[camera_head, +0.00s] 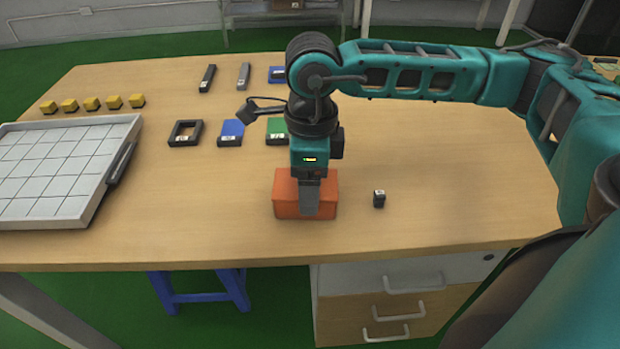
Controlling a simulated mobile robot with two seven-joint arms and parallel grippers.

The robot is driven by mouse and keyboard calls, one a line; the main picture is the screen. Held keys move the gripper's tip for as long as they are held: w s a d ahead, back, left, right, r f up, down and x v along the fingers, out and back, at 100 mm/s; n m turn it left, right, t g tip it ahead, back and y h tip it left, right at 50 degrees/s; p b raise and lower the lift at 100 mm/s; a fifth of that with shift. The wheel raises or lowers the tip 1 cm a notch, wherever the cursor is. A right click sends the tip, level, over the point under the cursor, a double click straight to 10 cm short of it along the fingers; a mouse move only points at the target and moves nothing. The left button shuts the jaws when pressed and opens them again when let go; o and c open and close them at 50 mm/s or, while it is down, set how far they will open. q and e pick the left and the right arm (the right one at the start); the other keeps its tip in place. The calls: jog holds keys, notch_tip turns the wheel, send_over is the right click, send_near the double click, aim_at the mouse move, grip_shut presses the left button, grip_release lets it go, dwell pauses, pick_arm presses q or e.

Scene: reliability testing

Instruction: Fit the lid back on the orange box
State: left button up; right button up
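The orange box (288,200) sits near the front middle of the table. Its top and front show, partly covered by my gripper. I cannot make out a separate lid or a seam, so whether the lid is on the box or between my fingers is unclear. My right gripper (309,196) points down over the middle of the box. Its grey finger overlaps the box's front in the picture. The fingers are seen edge-on, so the gap between them is hidden. My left gripper is not in view.
A small black block (379,198) stands right of the box. A white gridded tray (108,131) lies on the left, with several yellow cubes (91,103) behind it. A black frame (186,133), blue piece (230,132) and green piece (277,131) lie behind the box.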

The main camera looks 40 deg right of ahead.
jog(key=shift+s+d+f, duration=0.1)
jog(key=shift+s+f, duration=0.15)
jog(key=shift+f, duration=0.45)
jog(key=o, duration=1.6)
jog(key=shift+d+r, duration=0.1)
jog(key=shift+w+d+r+g+p, duration=0.15)
jog(key=shift+r+g+p, duration=0.15)
jog(key=shift+r+p, duration=0.35)
jog(key=shift+a+r+p, duration=0.2)
jog(key=shift+r+p, duration=1.5)
jog(key=shift+r, duration=1.25)
